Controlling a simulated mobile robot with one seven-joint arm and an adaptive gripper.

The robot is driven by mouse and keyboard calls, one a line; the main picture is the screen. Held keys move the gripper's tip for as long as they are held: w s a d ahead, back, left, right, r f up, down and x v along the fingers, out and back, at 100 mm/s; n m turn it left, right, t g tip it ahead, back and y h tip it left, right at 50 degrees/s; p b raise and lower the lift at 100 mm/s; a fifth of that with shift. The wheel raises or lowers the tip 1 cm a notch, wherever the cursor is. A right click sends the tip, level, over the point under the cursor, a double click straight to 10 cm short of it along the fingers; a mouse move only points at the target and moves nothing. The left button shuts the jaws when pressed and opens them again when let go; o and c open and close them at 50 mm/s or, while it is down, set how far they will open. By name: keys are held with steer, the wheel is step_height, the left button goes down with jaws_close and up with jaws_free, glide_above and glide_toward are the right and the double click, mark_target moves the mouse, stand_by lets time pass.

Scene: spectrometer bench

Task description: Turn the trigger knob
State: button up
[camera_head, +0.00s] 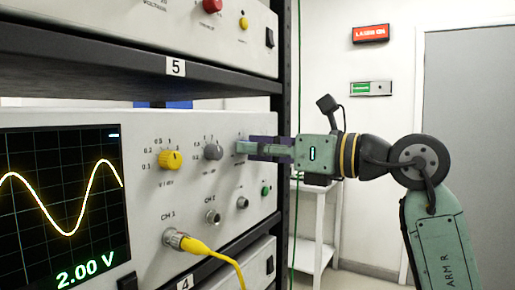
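My gripper (242,148) reaches in from the right to the front panel of the oscilloscope (215,235), at the right end of its knob row. Its fingers point left and cover the spot where a third knob would be. A yellow knob (170,160) and a grey knob (213,152) stand left of the gripper. The screen (60,215) shows a yellow sine wave and "2.00 V".
A yellow cable (215,256) plugs into the CH 1 socket below the knobs. A green button (265,190) sits just below the gripper. A shelf edge (110,57) runs above the oscilloscope, and a dark rack post (289,215) stands at its right. A white cart (318,230) stands behind.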

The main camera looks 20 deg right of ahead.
jaws_close()
stand_by(0.3)
steer(key=n+b, duration=0.3)
steer(key=n, duration=1.7)
steer(key=shift+r+n, duration=0.1)
steer(key=shift+n, duration=0.2)
stand_by(0.3)
steer(key=o, duration=0.5)
jaws_free()
